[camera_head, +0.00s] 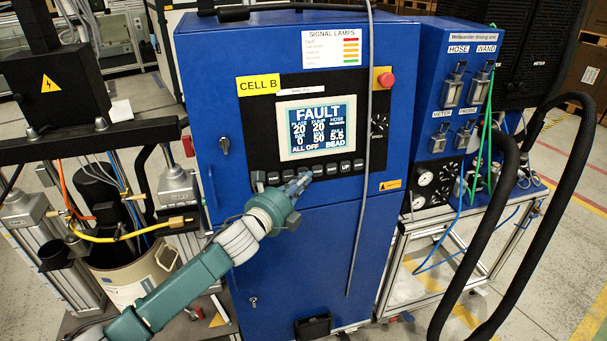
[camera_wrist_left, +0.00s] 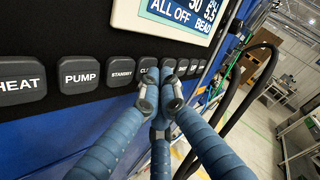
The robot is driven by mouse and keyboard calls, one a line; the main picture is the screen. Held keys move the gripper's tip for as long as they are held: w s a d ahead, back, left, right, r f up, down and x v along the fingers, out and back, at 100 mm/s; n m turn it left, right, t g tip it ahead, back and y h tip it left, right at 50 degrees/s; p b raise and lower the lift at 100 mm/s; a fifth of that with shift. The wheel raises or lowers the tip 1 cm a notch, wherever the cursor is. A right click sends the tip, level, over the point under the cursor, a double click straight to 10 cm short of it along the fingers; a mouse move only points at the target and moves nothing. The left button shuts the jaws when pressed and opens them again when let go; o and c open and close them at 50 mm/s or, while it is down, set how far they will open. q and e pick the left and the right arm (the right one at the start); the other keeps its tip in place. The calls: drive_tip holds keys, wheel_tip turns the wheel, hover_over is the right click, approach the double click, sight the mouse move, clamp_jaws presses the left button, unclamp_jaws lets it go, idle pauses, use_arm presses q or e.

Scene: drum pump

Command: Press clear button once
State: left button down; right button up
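The button with the letters "CL" (camera_wrist_left: 147,72) is in the row on the black panel in the left wrist view. The rest of its label is hidden by my fingertips. My left gripper (camera_wrist_left: 160,96) has its blue fingers drawn together, with nothing between them. Its tips are in front of the lower right part of that button; I cannot tell if they touch it. In the head view the left gripper (camera_head: 299,184) reaches in from below left to the middle of the button row. The display (camera_head: 317,128) above reads "FAULT". My right gripper is not in view.
Dark buttons marked HEAT (camera_wrist_left: 21,80), PUMP (camera_wrist_left: 79,74) and STANDBY (camera_wrist_left: 122,71) lie left of the "CL" one. A red emergency knob (camera_head: 386,80) sits at the upper right of the blue cabinet (camera_head: 310,225). A grey cable (camera_head: 366,190) hangs down its front.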

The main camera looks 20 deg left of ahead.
use_arm(q)
drive_tip(key=shift+s+d+r, duration=0.1)
drive_tip(key=shift+s+d, duration=0.25)
drive_tip(key=shift+s, duration=0.3)
drive_tip(key=shift+d+p, duration=0.1)
drive_tip(key=shift+p, duration=0.25)
drive_tip(key=s+d, duration=0.1)
drive_tip(key=s+p, duration=0.1)
drive_tip(key=s+d+r, duration=0.1)
drive_tip(key=s, duration=0.1)
drive_tip(key=shift+d+p, duration=0.3)
